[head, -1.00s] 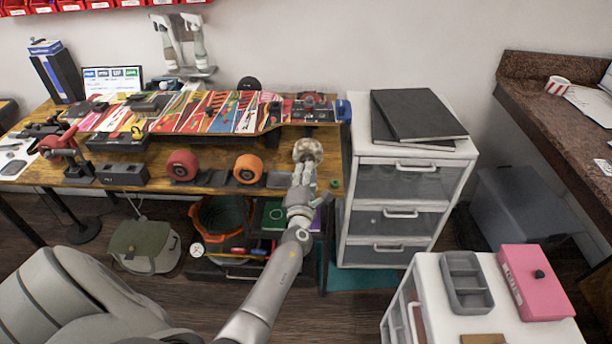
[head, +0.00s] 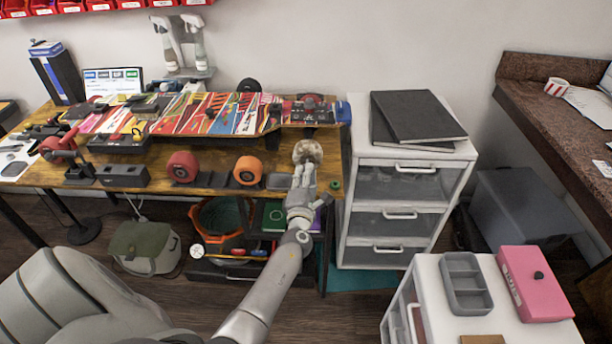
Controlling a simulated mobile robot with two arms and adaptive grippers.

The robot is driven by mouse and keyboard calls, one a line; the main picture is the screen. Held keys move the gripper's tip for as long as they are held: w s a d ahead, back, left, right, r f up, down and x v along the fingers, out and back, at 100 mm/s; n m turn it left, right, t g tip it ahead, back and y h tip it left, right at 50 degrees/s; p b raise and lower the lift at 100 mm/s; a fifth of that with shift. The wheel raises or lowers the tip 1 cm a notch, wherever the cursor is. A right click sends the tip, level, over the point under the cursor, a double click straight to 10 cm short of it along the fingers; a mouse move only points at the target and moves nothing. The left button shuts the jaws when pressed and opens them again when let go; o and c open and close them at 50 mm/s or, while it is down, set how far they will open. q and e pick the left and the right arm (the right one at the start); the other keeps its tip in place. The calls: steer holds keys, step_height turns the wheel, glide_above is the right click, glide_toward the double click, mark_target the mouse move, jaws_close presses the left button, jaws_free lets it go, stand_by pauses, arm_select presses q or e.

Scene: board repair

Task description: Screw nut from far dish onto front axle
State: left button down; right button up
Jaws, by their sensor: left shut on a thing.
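My left gripper (head: 305,168) is at the table's front right, in front of the right end of the colourful board (head: 218,113). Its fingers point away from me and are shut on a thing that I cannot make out. A round cream part (head: 308,151), like a wheel, shows at the fingertips, partly covered by them; I cannot tell whether it is held or just behind them. Dark metal parts (head: 311,103) stand on the board's right end. The nut and the front axle's tip are too small or hidden to see. My right gripper is not in view.
A red wheel (head: 182,166) and an orange wheel (head: 248,169) stand left of the gripper. A small grey dish (head: 278,181) and a green ring (head: 335,183) lie close by. A white drawer cabinet (head: 403,207) stands just right of the table.

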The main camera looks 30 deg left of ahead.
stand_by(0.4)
arm_select(q)
steer(key=shift+w+a, duration=0.3)
steer(key=shift+w, duration=0.2)
steer(key=shift+r+p, duration=0.1)
steer(key=shift+p, duration=0.45)
stand_by(0.7)
steer(key=shift+w+a, duration=0.15)
stand_by(0.5)
stand_by(1.0)
steer(key=shift+w, duration=0.15)
stand_by(0.5)
